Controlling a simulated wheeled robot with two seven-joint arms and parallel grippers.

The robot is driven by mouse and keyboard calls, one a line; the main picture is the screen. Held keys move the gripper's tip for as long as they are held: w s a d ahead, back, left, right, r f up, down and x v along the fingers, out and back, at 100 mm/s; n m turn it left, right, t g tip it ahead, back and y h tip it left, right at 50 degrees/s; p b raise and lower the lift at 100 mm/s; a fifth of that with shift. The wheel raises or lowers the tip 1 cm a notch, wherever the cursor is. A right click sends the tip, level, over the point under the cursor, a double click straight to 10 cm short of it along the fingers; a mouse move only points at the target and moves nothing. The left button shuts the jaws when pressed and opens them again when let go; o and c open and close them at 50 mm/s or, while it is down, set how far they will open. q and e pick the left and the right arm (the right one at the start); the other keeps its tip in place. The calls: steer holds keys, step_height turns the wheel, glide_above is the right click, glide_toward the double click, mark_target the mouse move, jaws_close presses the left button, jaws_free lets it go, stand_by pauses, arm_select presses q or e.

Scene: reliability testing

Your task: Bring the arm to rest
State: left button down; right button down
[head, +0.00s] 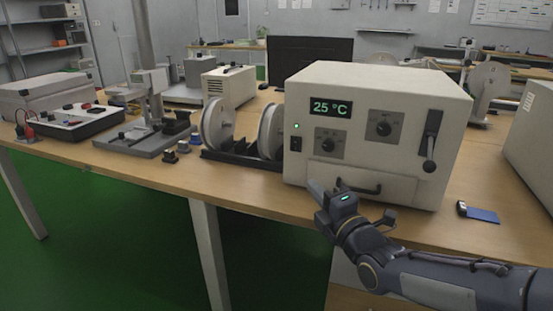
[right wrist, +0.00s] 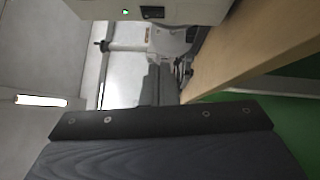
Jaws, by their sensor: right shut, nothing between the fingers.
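My right arm (head: 430,278) comes in from the lower right in the head view. Its gripper (head: 316,190) is shut and empty, in front of the lower left part of a cream test chamber (head: 355,158) and near the table's front edge. Whether it touches the chamber cannot be told. In the right wrist view the closed fingers (right wrist: 158,85) point along the wooden table edge, with nothing between them. The chamber shows "25 °C" on its display (head: 330,107). It has a dark front handle (head: 344,182) and a side lever (head: 432,140). My left gripper is not in view.
The wooden table (head: 250,195) holds reels (head: 217,125) left of the chamber, a grey stand (head: 140,138) and a control box (head: 75,122). A blue card (head: 483,215) lies right of the chamber. Green floor (head: 100,240) is open before the table.

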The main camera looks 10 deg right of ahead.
steer(key=s+f+m+g, duration=0.7)
steer(key=s+f+m, duration=0.1)
steer(key=s+m, duration=0.45)
steer(key=s+f+m+g, duration=0.65)
steer(key=s+m, duration=0.45)
steer(key=s, duration=0.3)
step_height(320, 180, up, 28)
steer(key=p, duration=2.8)
steer(key=shift+w+a+p, duration=0.15)
steer(key=shift+a+p, duration=0.15)
steer(key=shift+a, duration=0.15)
steer(key=shift+f, duration=0.15)
